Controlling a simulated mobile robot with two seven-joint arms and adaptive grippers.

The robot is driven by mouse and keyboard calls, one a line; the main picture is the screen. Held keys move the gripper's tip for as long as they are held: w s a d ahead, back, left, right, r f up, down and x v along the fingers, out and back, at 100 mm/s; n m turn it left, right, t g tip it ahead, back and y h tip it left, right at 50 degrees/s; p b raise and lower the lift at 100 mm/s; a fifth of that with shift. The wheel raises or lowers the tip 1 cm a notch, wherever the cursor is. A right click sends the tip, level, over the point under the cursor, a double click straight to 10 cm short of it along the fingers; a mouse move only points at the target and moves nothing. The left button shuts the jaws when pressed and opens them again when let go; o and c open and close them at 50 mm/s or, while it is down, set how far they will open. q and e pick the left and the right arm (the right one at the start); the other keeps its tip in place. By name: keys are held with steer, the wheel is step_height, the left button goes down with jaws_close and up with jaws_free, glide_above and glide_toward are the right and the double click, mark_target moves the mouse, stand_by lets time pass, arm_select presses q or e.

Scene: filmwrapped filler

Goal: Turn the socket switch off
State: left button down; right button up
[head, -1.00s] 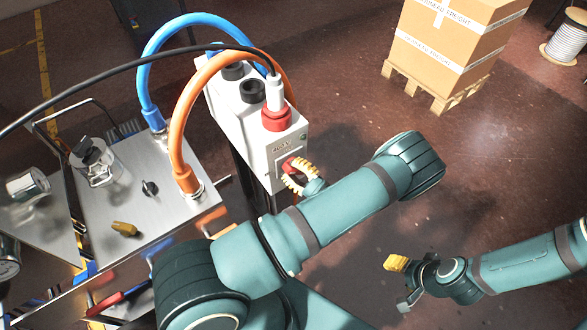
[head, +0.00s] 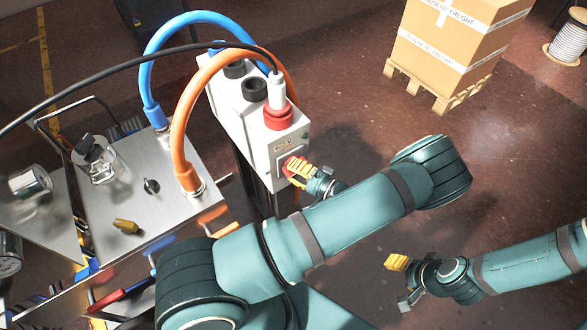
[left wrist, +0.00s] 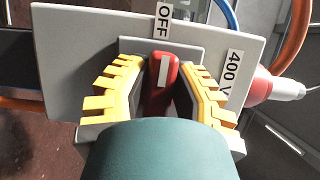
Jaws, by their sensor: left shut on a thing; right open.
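The socket box (head: 258,115) is a white block with a red plug (head: 279,113) in its top. Its front carries a 400 V label and a red rotary switch (head: 289,165). In the left wrist view the switch (left wrist: 162,78) has a white line running up the picture towards the OFF label (left wrist: 163,20). My left gripper (head: 297,170) is shut on the switch, with yellow ribbed fingers on both sides of it in the left wrist view. My right gripper (head: 402,284) is open and empty, low at the right, apart from the box.
Blue (head: 186,22) and orange (head: 186,95) hoses and a black cable (head: 120,77) arch near the box. A metal bench (head: 130,200) with jars and small parts stands left. A carton (head: 450,45) on a pallet (head: 432,88) stands at the back right. Floor between is clear.

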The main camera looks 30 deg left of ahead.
arm_select(q)
steer(key=shift+a+r, duration=0.1)
stand_by(0.4)
steer(key=c, duration=0.8)
jaws_free()
steer(key=d, duration=1.2)
